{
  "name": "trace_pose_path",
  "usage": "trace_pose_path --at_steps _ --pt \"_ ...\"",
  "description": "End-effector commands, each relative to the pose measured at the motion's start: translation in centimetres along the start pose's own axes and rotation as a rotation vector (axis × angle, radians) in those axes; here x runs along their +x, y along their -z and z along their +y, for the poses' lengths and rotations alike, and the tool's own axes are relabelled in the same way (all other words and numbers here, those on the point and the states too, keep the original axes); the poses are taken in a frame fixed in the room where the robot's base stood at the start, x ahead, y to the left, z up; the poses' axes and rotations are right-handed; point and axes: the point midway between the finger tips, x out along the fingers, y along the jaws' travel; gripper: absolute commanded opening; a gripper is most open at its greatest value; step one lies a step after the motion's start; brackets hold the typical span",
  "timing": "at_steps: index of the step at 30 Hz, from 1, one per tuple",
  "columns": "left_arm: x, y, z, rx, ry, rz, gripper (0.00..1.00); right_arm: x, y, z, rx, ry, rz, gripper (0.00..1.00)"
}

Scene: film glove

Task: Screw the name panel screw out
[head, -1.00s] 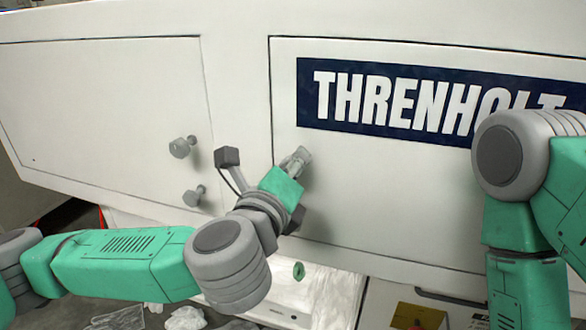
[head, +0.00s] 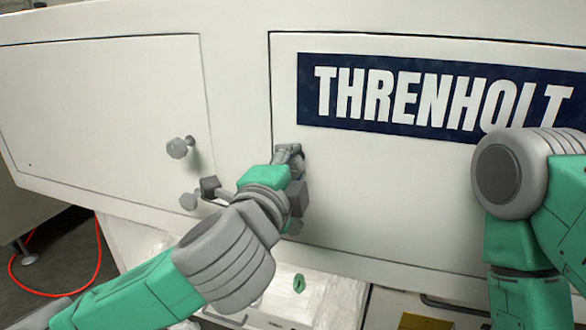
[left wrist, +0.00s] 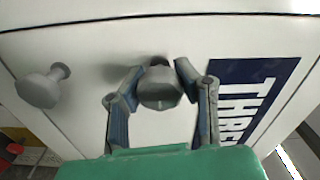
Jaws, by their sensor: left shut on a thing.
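The name panel (head: 400,190) is a white door with a dark blue THRENHOLT sign (head: 440,98). My left gripper (head: 288,154) is at the panel's left edge, just left of and below the sign. In the left wrist view its two fingers (left wrist: 160,84) are shut on the name panel screw (left wrist: 160,92), a grey screw with a broad round head. In the head view the fingers mostly hide this screw. My right arm stands at the right edge, in front of the sign's end, and its gripper is out of the picture.
Two grey screws, an upper one (head: 178,149) and a lower one (head: 189,200), stick out of the left panel (head: 100,110); my left gripper's camera mount is close to the lower one. Clear plastic bags (head: 330,294) lie below. A red cable (head: 70,290) runs on the floor.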

Motion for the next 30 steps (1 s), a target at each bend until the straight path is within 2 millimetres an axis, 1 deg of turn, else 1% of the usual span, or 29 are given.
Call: trace_pose_path --at_steps 1,9,21,22,23,24,30 --pt "0.02 0.05 0.85 -0.015 -0.018 0.001 0.00 0.21 -0.01 0.00 0.000 0.000 0.000 0.40" --pt "0.04 0.05 0.78 -0.067 -0.018 -0.001 0.00 0.39 -0.02 0.00 0.000 0.000 0.000 0.40" --pt "0.06 0.01 0.77 -0.071 -0.018 -0.002 0.00 0.39 -0.01 0.00 0.000 0.000 0.000 0.40" --pt "0.06 0.01 0.77 -0.071 -0.018 -0.002 0.37 0.39 -0.02 0.00 0.000 0.000 0.000 0.40" --pt "0.05 0.00 0.74 -0.071 -0.017 -0.002 0.48 0.39 -0.02 0.00 0.000 0.000 0.000 0.40" --pt "0.04 0.00 0.67 -0.071 -0.015 -0.002 0.53 0.39 -0.02 0.00 0.000 0.000 0.000 0.40" --pt "-0.05 0.02 0.31 -0.071 -0.008 -0.001 0.53 0.37 -0.01 0.00 0.000 0.000 0.000 0.40"
